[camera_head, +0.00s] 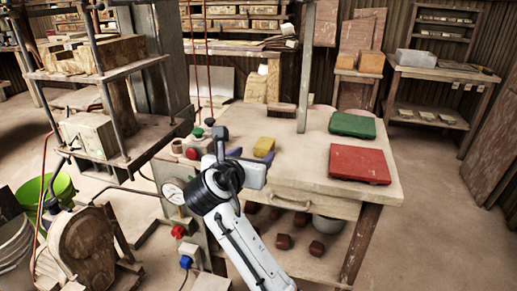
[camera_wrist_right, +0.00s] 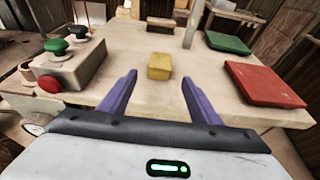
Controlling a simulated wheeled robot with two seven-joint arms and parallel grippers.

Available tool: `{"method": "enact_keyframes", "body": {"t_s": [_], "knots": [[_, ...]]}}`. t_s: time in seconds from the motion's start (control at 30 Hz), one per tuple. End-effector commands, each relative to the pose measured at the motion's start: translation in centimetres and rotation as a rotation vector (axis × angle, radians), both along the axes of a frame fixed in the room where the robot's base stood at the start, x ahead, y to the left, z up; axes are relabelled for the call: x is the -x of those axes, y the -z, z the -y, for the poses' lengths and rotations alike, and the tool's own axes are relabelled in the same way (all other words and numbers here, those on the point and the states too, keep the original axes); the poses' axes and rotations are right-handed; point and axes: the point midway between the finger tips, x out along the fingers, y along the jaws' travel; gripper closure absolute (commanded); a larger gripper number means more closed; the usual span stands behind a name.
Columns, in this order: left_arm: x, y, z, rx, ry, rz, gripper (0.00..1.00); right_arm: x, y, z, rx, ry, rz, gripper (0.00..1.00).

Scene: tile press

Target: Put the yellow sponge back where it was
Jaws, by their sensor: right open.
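The yellow sponge (camera_head: 264,146) lies on the wooden table (camera_head: 300,180), left of the green and red pads. In the right wrist view the sponge (camera_wrist_right: 160,66) sits ahead of and between the two purple fingers. My right gripper (camera_wrist_right: 158,92) is open and empty, and the sponge is apart from its fingertips. In the head view my right gripper (camera_head: 268,158) is just in front of the sponge, its body partly hiding the fingers. My left gripper is in neither view.
A red pad (camera_head: 360,165) and a green pad (camera_head: 352,125) lie at the table's right. A control box (camera_wrist_right: 72,65) with green, black and red buttons stands at the left. A brown block (camera_head: 282,109) and a vertical post (camera_head: 305,80) are behind the sponge. The table's middle is clear.

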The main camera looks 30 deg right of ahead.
Motion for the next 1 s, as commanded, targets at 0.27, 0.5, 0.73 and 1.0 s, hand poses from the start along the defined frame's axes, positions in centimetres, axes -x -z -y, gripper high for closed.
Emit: {"method": "enact_keyframes", "body": {"t_s": [0.27, 0.5, 0.73, 1.0], "knots": [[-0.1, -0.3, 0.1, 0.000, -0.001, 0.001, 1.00, 1.8, -0.9, -2.1, 0.000, 0.001, 0.000, 0.43], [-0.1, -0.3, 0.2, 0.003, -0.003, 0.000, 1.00, 1.9, -0.9, -2.2, 0.000, 0.001, 0.000, 0.43], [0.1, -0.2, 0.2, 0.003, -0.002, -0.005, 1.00, 1.9, -0.9, -2.2, 0.000, 0.001, 0.000, 0.43], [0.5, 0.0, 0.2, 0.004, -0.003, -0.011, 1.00, 1.9, -0.9, -2.2, 0.000, 0.001, 0.000, 0.43]]}}
